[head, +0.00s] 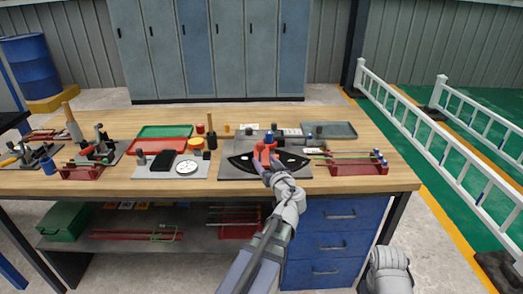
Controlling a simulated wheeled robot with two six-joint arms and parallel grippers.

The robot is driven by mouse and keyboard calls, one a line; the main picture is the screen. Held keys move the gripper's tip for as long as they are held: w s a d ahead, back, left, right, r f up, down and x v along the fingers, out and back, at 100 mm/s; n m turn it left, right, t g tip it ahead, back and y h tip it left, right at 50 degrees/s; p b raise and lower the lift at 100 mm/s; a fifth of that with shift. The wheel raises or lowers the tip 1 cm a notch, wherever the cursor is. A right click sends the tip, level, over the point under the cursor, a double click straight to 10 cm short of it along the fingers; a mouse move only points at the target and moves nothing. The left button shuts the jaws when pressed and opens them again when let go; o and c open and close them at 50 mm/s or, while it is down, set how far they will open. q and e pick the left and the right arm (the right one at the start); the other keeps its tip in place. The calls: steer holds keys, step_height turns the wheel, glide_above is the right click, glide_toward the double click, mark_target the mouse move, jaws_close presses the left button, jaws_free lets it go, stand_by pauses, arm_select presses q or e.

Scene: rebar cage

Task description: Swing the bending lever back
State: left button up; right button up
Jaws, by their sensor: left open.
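The bending station is a grey plate (228,172) with a black fan-shaped dial (240,162) bearing white marks. It lies on the workbench, right of centre. A red lever part (264,149) stands over the dial, with a blue knob (269,136) at its top. My left gripper (263,164) is open, over the dial and right at the near side of the red part. Whether its fingers touch the lever is too small to tell. The gripper and wrist hide part of the dial. Only a grey part of my right arm shows at the lower right; its gripper is out of view.
A red rack (345,169) with green rods stands right of the plate. A grey tray (330,130) lies behind it. A white dial gauge (187,168), a red tray (158,146) and a green tray (165,131) lie to the left. The wooden front edge (150,190) is mostly clear.

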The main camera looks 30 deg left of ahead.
mark_target(258, 143)
arm_select(q)
steer(key=shift+w+a+r+t, duration=0.35)
steer(key=shift+w+a+t, duration=0.05)
steer(key=shift+w+a, duration=0.15)
steer(key=shift+w+a+r+t, duration=0.3)
steer(key=shift+w+a+t, duration=0.1)
steer(key=shift+w+a, duration=0.1)
steer(key=x, duration=0.7)
steer(key=shift+w+a+b, duration=0.2)
steer(key=shift+a+b, duration=0.05)
steer(key=shift+b, duration=0.05)
jaws_close()
stand_by(0.6)
